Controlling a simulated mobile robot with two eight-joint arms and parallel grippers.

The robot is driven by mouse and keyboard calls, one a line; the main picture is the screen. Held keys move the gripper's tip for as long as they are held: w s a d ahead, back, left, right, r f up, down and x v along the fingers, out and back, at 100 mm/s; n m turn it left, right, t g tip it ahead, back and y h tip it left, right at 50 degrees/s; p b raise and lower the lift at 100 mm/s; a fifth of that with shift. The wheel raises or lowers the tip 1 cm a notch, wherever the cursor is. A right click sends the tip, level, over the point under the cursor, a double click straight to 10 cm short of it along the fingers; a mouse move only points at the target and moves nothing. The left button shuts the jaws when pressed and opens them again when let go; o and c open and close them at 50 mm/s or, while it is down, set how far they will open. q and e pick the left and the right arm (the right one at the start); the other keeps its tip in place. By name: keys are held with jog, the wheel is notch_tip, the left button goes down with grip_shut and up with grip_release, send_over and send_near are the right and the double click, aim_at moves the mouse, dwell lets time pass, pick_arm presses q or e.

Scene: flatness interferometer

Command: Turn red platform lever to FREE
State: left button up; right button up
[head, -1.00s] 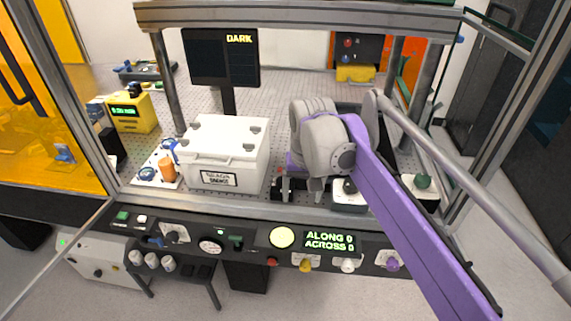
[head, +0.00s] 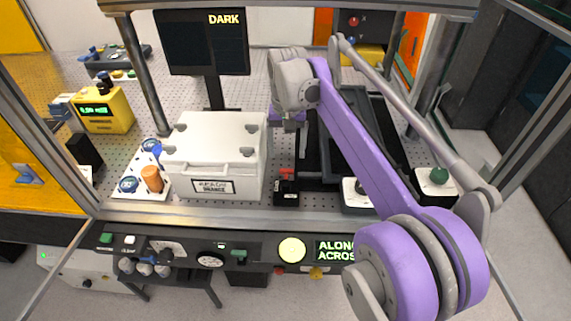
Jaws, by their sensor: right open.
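A small red lever (head: 288,174) sits on top of a black block (head: 286,191), just right of the white box. A thin reddish bar extends right from near it. No FREE marking can be read at this size. My right gripper (head: 290,125) is beyond and above the lever, by the right edge of the white box, and clear of the lever. It is open and looks empty, though its fingers are small and partly hidden by its own wrist. My left gripper is out of view.
The lidded white box (head: 212,155) stands left of the lever. A dark frame (head: 372,125) lies to the right, partly behind my arm. A green-knobbed unit (head: 438,178) stands at the right. The front control panel (head: 180,244) and bench rail (head: 235,215) run along the near side.

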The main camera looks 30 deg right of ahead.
aim_at(286, 170)
notch_tip(286, 170, down, 6)
jog(key=shift+w+f, duration=0.1)
jog(key=shift+f, duration=0.1)
jog(key=shift+c, duration=0.2)
grip_shut()
